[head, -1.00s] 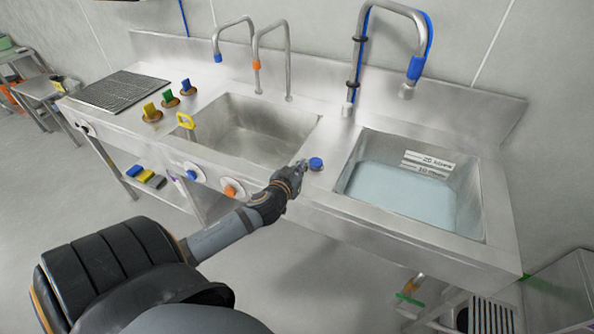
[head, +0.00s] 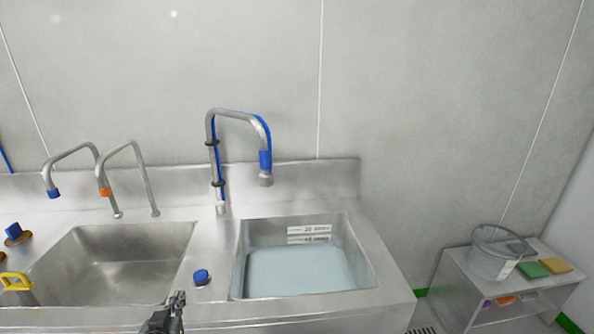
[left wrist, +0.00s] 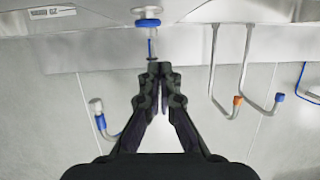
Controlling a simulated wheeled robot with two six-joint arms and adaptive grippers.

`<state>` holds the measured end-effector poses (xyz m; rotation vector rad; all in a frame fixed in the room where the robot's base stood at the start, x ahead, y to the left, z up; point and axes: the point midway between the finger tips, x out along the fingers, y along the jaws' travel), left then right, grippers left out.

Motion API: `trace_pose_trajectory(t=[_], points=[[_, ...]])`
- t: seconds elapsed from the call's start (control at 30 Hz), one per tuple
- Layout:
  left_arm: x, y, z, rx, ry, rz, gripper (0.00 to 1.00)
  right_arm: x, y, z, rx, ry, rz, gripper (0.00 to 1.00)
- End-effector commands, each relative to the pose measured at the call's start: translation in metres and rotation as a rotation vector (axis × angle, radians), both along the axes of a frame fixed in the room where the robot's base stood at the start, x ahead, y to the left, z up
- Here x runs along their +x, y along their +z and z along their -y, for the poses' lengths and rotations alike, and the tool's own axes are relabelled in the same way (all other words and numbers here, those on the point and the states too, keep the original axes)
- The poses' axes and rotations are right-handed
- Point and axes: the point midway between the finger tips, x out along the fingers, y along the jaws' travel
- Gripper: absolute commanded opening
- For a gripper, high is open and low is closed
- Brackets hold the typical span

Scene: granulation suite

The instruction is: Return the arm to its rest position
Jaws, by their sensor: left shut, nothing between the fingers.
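My left gripper (head: 177,301) shows at the bottom edge of the head view, in front of the sink unit's front rim and just left of a blue knob (head: 201,277). Its fingers are together and hold nothing. The left wrist view shows the gripper (left wrist: 158,68) with its fingertips meeting near the picture's middle, close below the blue knob (left wrist: 148,23) in the picture. I cannot tell whether they touch it. The rest of the left arm is out of the head view. My right gripper is not in view.
A water-filled basin (head: 375,262) lies right of the knob, with a tall blue-hosed faucet (head: 211,150) behind. An empty sink (head: 110,270) and two thinner faucets stand left. At the right, a low table (head: 459,274) holds a clear bucket (head: 490,262) and green and yellow sponges.

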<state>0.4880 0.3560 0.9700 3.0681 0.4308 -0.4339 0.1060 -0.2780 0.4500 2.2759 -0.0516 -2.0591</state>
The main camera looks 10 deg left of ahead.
Motion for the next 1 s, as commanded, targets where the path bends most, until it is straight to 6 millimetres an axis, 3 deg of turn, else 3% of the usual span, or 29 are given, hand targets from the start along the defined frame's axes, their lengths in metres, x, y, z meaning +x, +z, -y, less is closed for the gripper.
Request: trace_pose_trajectory(t=[0.17, 0.3, 0.6, 0.87, 1.0], points=[[-0.054, -0.045, 0.012, 0.010, 0.120, -0.320, 0.00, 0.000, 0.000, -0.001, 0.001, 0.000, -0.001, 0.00], [-0.098, -0.074, 0.041, 0.001, 0.069, -0.594, 0.00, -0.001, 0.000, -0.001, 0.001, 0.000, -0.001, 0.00], [-0.174, -0.096, 0.120, -0.047, -0.267, -0.990, 0.00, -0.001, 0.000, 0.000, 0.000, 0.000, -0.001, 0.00], [-0.159, -0.196, 0.106, -0.049, -0.243, -1.027, 0.00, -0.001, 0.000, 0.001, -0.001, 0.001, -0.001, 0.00], [-0.164, -0.260, 0.100, -0.057, -0.235, -1.051, 0.00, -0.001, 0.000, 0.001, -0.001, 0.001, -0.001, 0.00]])
